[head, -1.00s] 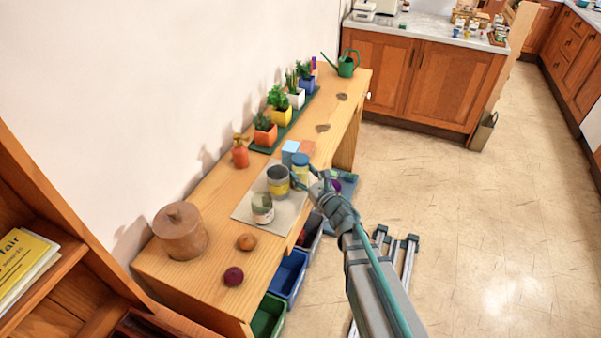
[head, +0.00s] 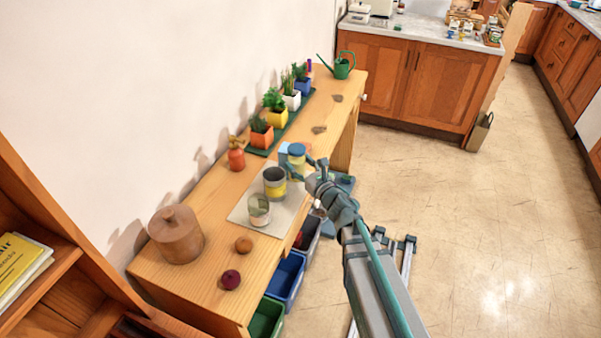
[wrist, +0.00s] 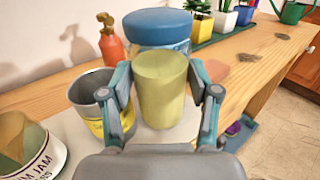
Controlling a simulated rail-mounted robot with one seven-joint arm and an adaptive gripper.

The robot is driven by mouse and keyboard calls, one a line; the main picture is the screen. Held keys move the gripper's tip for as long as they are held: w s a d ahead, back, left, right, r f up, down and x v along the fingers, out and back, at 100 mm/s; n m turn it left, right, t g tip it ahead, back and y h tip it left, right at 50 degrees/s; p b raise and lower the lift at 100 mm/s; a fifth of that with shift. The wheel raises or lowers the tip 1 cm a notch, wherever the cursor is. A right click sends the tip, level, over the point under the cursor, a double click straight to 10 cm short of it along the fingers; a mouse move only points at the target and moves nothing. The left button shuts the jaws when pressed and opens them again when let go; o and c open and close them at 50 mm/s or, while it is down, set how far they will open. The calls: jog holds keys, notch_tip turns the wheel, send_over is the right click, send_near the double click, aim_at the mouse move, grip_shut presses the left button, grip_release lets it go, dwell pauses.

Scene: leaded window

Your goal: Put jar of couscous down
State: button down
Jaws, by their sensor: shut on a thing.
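The jar of couscous (wrist: 161,92) is a clear jar with a blue lid and pale yellow contents, upright in the wrist view. My gripper (wrist: 163,95) is shut on its body, one finger on each side. In the head view the jar's blue lid (head: 297,149) shows at my gripper (head: 303,172), at the far end of the cream mat (head: 240,211) on the wooden bench (head: 205,272). I cannot tell whether the jar's base touches the mat or hangs above it.
A grey tin with a yellow band (head: 274,183) stands close left of the jar. A labelled jam jar (head: 259,210) stands nearer. An orange spray bottle (head: 236,156), potted plants (head: 276,112) and a brown lidded pot (head: 176,237) line the wall side.

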notch_tip(320, 180, up, 13)
jog(key=shift+p, duration=0.3)
jog(key=shift+f, duration=0.1)
